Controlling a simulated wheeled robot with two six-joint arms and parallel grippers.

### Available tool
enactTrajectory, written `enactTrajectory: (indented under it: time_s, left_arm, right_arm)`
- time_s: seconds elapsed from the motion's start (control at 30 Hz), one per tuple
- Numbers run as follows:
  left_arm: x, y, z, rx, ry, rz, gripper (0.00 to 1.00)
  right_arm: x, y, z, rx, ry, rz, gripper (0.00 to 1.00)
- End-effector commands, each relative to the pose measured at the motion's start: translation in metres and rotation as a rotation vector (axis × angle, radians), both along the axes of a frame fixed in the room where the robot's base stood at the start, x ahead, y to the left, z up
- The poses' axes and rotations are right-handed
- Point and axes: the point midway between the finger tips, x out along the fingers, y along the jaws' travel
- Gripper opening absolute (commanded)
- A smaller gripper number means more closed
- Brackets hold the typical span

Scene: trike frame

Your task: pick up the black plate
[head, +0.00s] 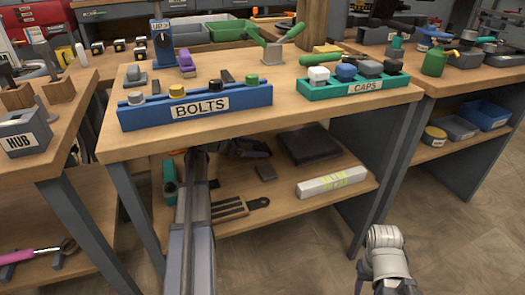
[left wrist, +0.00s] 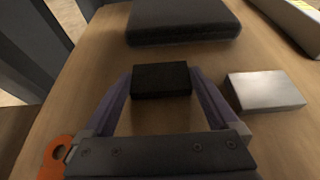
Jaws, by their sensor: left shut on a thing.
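The black plate (left wrist: 161,80) is a small dark block in the left wrist view. It sits between the two fingertips of my left gripper (left wrist: 160,84), which is shut on it. Whether it rests on the shelf or is slightly off it, I cannot tell. In the head view my left gripper (head: 250,148) reaches under the tabletop, over the lower shelf, and I cannot make out the plate there.
On the lower shelf (head: 290,208), a grey block (left wrist: 265,91) lies just right of the plate. A large dark slab (head: 308,144) lies behind it, and a white box (head: 331,181) is to the right. The tabletop (head: 345,98) is overhead.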

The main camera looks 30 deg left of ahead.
Motion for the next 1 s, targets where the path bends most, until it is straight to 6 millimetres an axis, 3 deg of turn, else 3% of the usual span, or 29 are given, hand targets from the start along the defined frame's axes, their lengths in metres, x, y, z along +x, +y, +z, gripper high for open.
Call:
enactTrajectory:
  time_s: [0.07,0.4,0.77,1.0]
  left_arm:
    - [0.0,0.0,0.0,0.0,0.0,0.0,0.41]
    - [0.0,0.0,0.0,0.0,0.0,0.0,0.03]
    - [0.0,0.0,0.004,-0.001,-0.002,0.0,0.03]
    - [0.0,0.0,0.024,-0.001,-0.002,0.0,0.03]
  right_arm:
    - [0.0,0.0,0.0,0.0,0.0,0.0,0.5]
    - [0.0,0.0,0.0,0.0,0.0,0.0,0.5]
    - [0.0,0.0,0.004,0.0,0.0,0.0,0.5]
    - [0.0,0.0,0.024,0.0,0.001,0.0,0.5]
